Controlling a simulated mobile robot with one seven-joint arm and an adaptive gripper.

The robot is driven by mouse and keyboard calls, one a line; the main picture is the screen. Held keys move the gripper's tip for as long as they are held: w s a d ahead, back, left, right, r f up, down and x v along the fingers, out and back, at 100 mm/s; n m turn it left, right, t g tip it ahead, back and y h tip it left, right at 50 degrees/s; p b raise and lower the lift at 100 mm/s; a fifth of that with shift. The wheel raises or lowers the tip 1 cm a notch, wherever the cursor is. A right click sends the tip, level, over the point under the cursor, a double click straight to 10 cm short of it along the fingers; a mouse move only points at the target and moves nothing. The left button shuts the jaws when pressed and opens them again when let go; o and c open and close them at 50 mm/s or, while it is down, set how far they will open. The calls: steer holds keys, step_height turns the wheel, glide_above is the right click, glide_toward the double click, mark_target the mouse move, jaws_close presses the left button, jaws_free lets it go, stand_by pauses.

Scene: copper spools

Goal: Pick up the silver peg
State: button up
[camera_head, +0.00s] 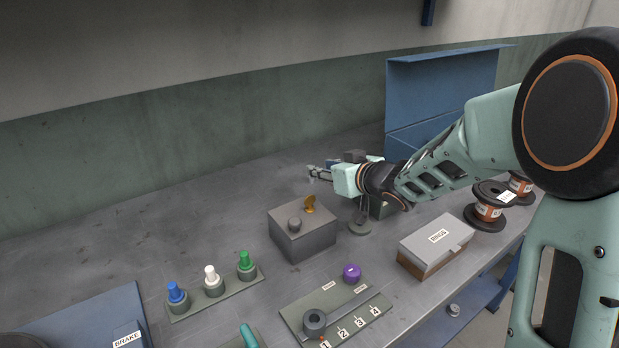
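My gripper (315,173) is held over the back middle of the metal bench, with its fingers pointing left. It is small in the view, and I cannot tell whether its fingers are open or shut. I see no peg clearly in it. A grey box (303,239) with a grey knob and a brass piece on top is in front of my gripper.
A RINGS box (436,245) and copper spools (488,209) stand to the right. A blue cabinet (440,90) is behind. Blue, white and green pegs stand on a plate (215,293) at front left. A numbered panel (345,320) lies in front. The back left bench is clear.

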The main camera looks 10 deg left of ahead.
steer(key=x, duration=0.3)
steer(key=shift+d, duration=0.1)
steer(key=b+x, duration=0.1)
steer(key=x, duration=0.4)
steer(key=shift+w+d+f+b, duration=0.1)
steer(key=shift+d+f+b, duration=0.05)
steer(key=shift+f+b, duration=0.15)
steer(key=shift+r, duration=0.1)
jaws_close()
